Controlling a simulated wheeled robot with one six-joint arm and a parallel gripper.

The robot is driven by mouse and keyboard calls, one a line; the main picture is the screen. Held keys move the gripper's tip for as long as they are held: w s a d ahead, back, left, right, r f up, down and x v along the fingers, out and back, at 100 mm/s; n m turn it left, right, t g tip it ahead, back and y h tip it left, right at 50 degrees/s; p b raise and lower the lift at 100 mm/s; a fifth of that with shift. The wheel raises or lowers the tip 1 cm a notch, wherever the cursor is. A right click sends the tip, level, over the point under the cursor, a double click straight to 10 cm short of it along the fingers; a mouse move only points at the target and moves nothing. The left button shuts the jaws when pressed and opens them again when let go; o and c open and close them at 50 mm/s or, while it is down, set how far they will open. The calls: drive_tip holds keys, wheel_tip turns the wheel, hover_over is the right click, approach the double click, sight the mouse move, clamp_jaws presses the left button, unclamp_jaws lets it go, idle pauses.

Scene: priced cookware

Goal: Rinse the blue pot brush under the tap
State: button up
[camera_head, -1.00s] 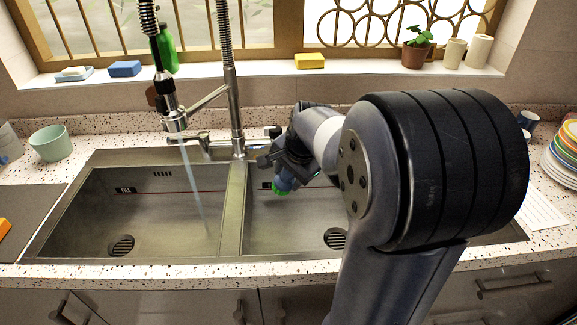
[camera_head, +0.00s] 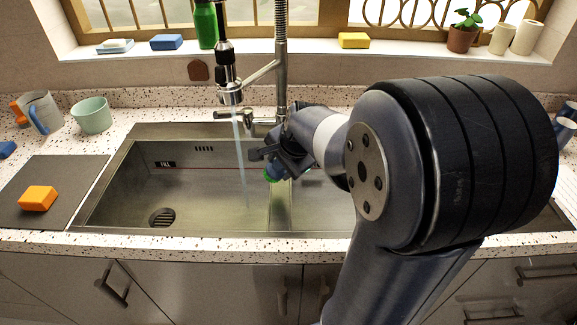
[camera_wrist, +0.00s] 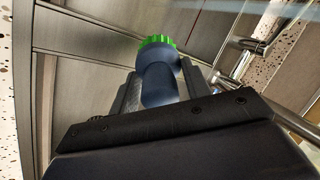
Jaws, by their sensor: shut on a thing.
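My gripper (camera_head: 268,160) is over the sink's divider, near the tap. It is shut on the blue pot brush (camera_wrist: 160,80), whose blue handle and green bristle end show in the wrist view; in the head view only a little of the brush (camera_head: 272,175) shows below the jaws. The tap (camera_head: 230,92) is running. Its water stream (camera_head: 243,155) falls into the left basin (camera_head: 200,185), just left of my gripper and apart from the brush. My arm hides much of the right basin.
An orange sponge (camera_head: 38,198) lies on a grey mat (camera_head: 60,175) left of the sink. A green cup (camera_head: 91,115) and a grey mug (camera_head: 42,112) stand behind it. The spring hose (camera_head: 281,50) rises beside the tap. A windowsill with sponges and a potted plant (camera_head: 463,32) runs behind.

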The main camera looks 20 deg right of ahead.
sight(274, 166)
drive_tip(key=w+a+f, duration=0.1)
drive_tip(key=w+a, duration=0.1)
drive_tip(key=w, duration=0.2)
drive_tip(key=w+a+f+p, duration=0.1)
drive_tip(key=w+a, duration=0.1)
drive_tip(key=w, duration=0.3)
drive_tip(key=shift+a, duration=0.3)
drive_tip(key=shift+w, duration=0.1)
idle(0.4)
drive_tip(key=shift+s+d+b, duration=0.3)
drive_tip(key=shift+s+d, duration=0.3)
drive_tip(key=shift+s, duration=0.6)
drive_tip(key=shift+s+d+b, duration=0.35)
drive_tip(key=shift+s+d, duration=0.25)
drive_tip(key=shift+s, duration=0.6)
drive_tip(key=shift+s+d+b, duration=0.3)
drive_tip(key=shift+s+d, duration=0.3)
drive_tip(key=shift+s, duration=0.6)
drive_tip(key=s+d+r+p, duration=0.2)
drive_tip(key=s+r, duration=0.2)
drive_tip(key=shift+s+d, duration=0.15)
drive_tip(key=shift+s, duration=0.1)
